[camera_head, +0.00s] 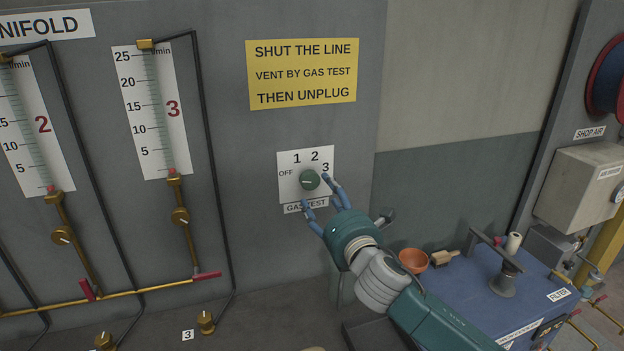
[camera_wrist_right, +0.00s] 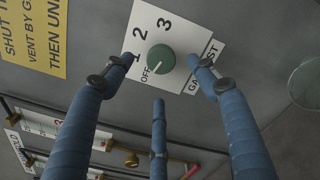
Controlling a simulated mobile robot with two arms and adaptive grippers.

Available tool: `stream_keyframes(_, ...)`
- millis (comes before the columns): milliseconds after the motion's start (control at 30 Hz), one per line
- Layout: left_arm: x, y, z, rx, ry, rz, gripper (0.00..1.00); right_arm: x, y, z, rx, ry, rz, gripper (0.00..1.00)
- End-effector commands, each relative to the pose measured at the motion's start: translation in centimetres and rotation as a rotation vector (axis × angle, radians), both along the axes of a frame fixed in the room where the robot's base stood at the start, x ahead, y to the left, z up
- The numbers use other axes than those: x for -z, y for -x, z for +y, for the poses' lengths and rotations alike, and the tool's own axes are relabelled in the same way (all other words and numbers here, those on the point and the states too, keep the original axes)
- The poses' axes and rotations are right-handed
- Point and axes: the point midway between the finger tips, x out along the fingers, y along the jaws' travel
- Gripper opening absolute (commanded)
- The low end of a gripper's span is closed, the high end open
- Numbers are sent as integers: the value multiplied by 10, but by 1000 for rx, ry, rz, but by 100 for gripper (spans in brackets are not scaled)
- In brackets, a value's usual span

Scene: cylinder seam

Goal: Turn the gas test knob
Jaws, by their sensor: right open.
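The gas test knob (camera_head: 309,180) is a round green knob on a white plate (camera_head: 288,161) marked OFF, 1, 2 and 3. Its white mark points toward OFF. A GAS TEST label (camera_head: 300,208) sits below it. My right gripper (camera_head: 319,192) is open just in front of the plate, at the knob's lower right. In the right wrist view the knob (camera_wrist_right: 160,59) shows between two spread blue fingers, with gaps on both sides, and a third finger is below it. I cannot tell whether any fingertip touches the plate. My left gripper is not in view.
A yellow sign (camera_head: 302,74) is above the plate. Flow gauges (camera_head: 150,110) with brass valves and pipes are on the panel to the left. A blue bench (camera_head: 470,300) with an orange bowl (camera_head: 413,260) and a brush (camera_head: 445,258) is at lower right. Bare panel surrounds the plate.

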Motion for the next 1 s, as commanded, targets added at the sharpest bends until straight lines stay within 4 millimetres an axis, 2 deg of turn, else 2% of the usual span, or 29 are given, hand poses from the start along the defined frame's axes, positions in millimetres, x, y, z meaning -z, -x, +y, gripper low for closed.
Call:
stream_keyframes(300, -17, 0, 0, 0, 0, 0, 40, -3, -53, 17, 2, -4, 2, 58)
stream_keyframes(500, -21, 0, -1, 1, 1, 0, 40, -2, -76, 25, 3, -5, 1, 58)
stream_keyframes(700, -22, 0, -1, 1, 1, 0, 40, -1, -86, 28, 0, -6, 2, 58)
stream_keyframes(1000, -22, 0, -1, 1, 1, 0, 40, -1, -87, 29, 0, -6, 2, 58)
